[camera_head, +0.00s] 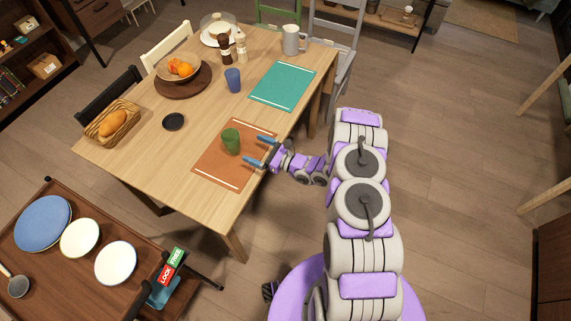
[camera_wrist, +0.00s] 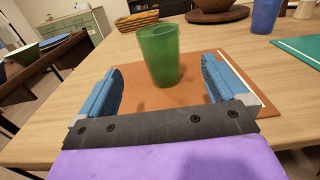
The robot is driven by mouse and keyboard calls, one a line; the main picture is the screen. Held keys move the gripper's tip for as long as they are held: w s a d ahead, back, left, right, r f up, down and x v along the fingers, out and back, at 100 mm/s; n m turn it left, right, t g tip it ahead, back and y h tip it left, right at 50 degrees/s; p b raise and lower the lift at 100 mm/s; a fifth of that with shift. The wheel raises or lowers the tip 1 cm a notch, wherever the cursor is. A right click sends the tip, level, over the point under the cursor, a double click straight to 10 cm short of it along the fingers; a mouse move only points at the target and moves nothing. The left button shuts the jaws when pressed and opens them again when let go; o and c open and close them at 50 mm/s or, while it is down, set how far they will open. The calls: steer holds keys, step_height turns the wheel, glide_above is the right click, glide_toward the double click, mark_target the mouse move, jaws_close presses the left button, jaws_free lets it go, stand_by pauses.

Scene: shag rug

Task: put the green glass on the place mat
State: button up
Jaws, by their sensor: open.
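The green glass (camera_head: 231,141) stands upright on the orange place mat (camera_head: 218,173), near the mat's middle. In the wrist view the green glass (camera_wrist: 158,55) stands just beyond and between my fingertips, on the orange mat (camera_wrist: 190,93). My gripper (camera_head: 262,152) is open and empty, low over the right part of the mat; its two blue fingers show in the wrist view (camera_wrist: 163,85). The fingers appear clear of the glass. A second place mat, teal with white stripes (camera_head: 283,86), lies farther back on the table.
A blue cup (camera_head: 233,80), a small black dish (camera_head: 173,121), a bread basket (camera_head: 112,124) and a fruit bowl (camera_head: 180,70) stand on the wooden table (camera_head: 150,160). A grey mug (camera_head: 291,40) is at the back. A cart with plates (camera_head: 80,238) stands at the lower left.

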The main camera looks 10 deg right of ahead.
steer(key=s+a+r+n+g+y, duration=0.25)
steer(key=a+r, duration=0.25)
steer(key=r, duration=0.3)
steer(key=s+a+r+n+g+h, duration=0.1)
steer(key=s+a+r+n+g, duration=0.2)
steer(key=s+r+n+g, duration=0.5)
steer(key=s+a+r+n+g+h, duration=0.15)
steer(key=s+r+n+g, duration=0.35)
steer(key=s+r, duration=0.55)
steer(key=s+d+r+n+h, duration=0.2)
steer(key=s+d+n+h, duration=0.1)
steer(key=s, duration=0.4)
steer(key=s+d+r+n+h, duration=0.2)
steer(key=s+d+n+h, duration=0.15)
steer(key=s, duration=0.25)
steer(key=s+d+r+n+t+h, duration=0.1)
steer(key=s+d+h, duration=0.3)
steer(key=d, duration=0.2)
steer(key=s+d+r+n+t+h, duration=0.1)
steer(key=s+d+n+h, duration=0.1)
steer(key=s+d, duration=0.3)
steer(key=d+h, duration=0.1)
steer(key=d, duration=0.1)
steer(key=shift+d+r+n+t+h, duration=0.25)
steer(key=shift+d+n+t+h, duration=0.05)
steer(key=shift+t+h, duration=0.05)
